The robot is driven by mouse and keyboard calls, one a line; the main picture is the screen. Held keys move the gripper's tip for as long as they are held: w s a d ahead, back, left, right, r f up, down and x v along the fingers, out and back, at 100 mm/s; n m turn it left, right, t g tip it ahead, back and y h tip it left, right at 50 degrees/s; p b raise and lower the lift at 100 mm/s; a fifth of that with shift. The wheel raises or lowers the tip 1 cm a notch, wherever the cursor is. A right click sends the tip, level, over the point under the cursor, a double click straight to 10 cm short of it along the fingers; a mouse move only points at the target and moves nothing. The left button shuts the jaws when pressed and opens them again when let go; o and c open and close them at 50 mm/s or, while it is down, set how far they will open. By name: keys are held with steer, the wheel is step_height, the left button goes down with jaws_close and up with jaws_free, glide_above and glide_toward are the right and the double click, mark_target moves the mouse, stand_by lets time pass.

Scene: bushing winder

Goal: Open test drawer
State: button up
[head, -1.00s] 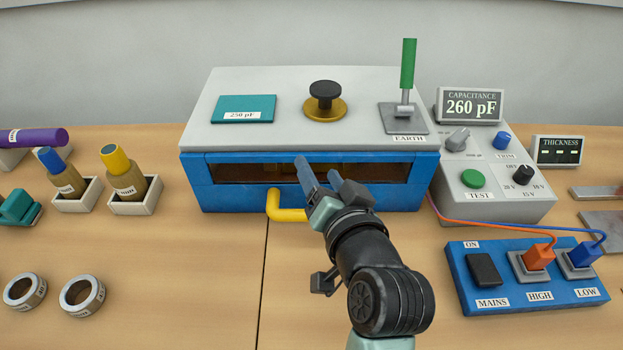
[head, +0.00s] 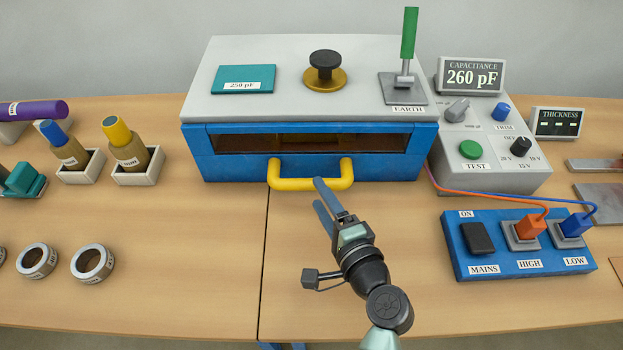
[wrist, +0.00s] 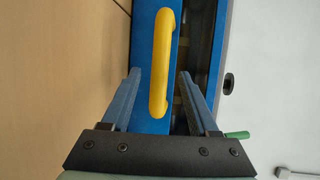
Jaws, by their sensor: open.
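The test drawer is the blue front (head: 235,169) of the grey-topped box, with a yellow bar handle (head: 310,185) across it. The drawer front appears closed, with a dark window slot (head: 310,142) above it. My gripper (head: 321,193) is open, its blue fingers pointing at the handle from the front right. In the wrist view the yellow handle (wrist: 161,62) lies between the two spread fingers (wrist: 160,85), with its near end reaching between them. The fingers look apart from the handle; contact cannot be told.
A blue socket panel (head: 520,262) with orange and blue plugs stands at right, beside a grey meter box (head: 490,175). Bushings in white holders (head: 140,175) and metal rings (head: 92,262) are at left. The table in front of the drawer is clear.

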steer(key=x, duration=0.5)
jaws_close()
stand_by(1.4)
